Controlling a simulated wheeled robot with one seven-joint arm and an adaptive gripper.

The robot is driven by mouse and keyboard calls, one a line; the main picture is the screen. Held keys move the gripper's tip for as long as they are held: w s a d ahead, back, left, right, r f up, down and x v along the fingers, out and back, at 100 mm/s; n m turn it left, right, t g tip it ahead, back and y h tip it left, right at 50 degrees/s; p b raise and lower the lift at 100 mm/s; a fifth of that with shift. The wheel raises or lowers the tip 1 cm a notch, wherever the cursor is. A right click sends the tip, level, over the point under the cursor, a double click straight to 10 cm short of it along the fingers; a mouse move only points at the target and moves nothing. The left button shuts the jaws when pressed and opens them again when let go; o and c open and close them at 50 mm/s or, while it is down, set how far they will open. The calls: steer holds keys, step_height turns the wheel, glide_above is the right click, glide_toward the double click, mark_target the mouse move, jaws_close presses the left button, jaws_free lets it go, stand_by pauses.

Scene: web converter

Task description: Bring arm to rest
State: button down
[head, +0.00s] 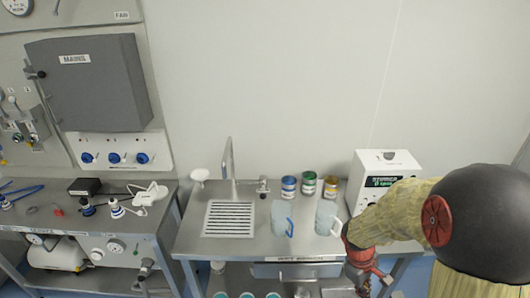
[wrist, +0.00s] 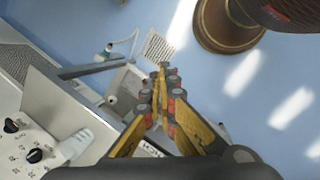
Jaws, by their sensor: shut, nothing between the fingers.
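My gripper (wrist: 163,72) is shut and empty in the wrist view, its yellow fingers together and pointing down over the bench edge and the blue floor. In the head view my arm reaches in from the right. Its red wrist end is low, in front of the right part of the steel sink bench (head: 190,236). The fingers are not clear in that view.
Two clear jugs (head: 281,218) (head: 327,217) stand on the bench near my wrist. Several coloured cans (head: 309,182) stand behind them. A white labelled machine (head: 385,163) is at the back right. A second bench (head: 155,215) stands left. Blue floor (wrist: 255,95) is open.

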steer(key=s+a+r+m+t+y+b, duration=0.3)
steer(key=s+a+r+m+t+b, duration=0.3)
steer(key=s+a+r+b, duration=0.5)
step_height(320, 180, up, 3)
steer(key=shift+s+a+f+m+t+b, duration=0.15)
steer(key=shift+s+m+t+b, duration=0.3)
steer(key=shift+s, duration=0.7)
